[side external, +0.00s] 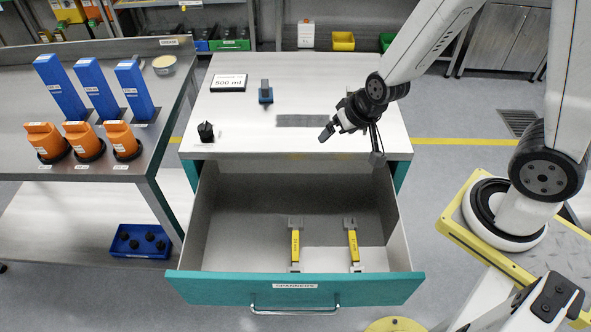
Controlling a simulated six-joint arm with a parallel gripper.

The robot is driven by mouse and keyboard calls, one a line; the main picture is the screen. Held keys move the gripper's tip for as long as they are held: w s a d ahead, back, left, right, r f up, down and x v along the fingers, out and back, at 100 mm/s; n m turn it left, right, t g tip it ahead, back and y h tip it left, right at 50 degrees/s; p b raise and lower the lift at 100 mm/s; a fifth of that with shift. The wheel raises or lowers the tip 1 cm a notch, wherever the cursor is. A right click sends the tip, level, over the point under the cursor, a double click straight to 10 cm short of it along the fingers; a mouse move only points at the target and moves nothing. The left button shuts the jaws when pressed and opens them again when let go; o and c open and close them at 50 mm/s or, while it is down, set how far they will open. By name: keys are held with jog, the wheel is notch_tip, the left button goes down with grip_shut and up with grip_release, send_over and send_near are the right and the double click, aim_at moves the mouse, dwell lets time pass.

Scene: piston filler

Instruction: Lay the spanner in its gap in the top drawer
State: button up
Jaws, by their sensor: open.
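The top drawer (296,289), teal-fronted and labelled SPANNERS, is pulled out below the white worktop. Two spanners with yellow handles and grey heads lie in it, a left one (295,245) and a right one (353,247), apart and roughly parallel, heads towards the back. There is bare drawer floor left of, between and right of them; I cannot tell which part is the gap. No other spanner is seen. My gripper (352,146) is open above the right front of the worktop, fingers spread wide, with nothing seen between them.
The left bench holds blue blocks (96,90) and orange parts (83,140). A blue bin (140,241) sits below.

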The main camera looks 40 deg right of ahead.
jog(key=s+d+r+n+g, duration=0.1)
jog(key=s+r+n+g, duration=0.2)
jog(key=s+r, duration=0.1)
jog(key=shift+s+d, duration=0.15)
jog(key=shift+s, duration=0.7)
jog(key=c, duration=0.4)
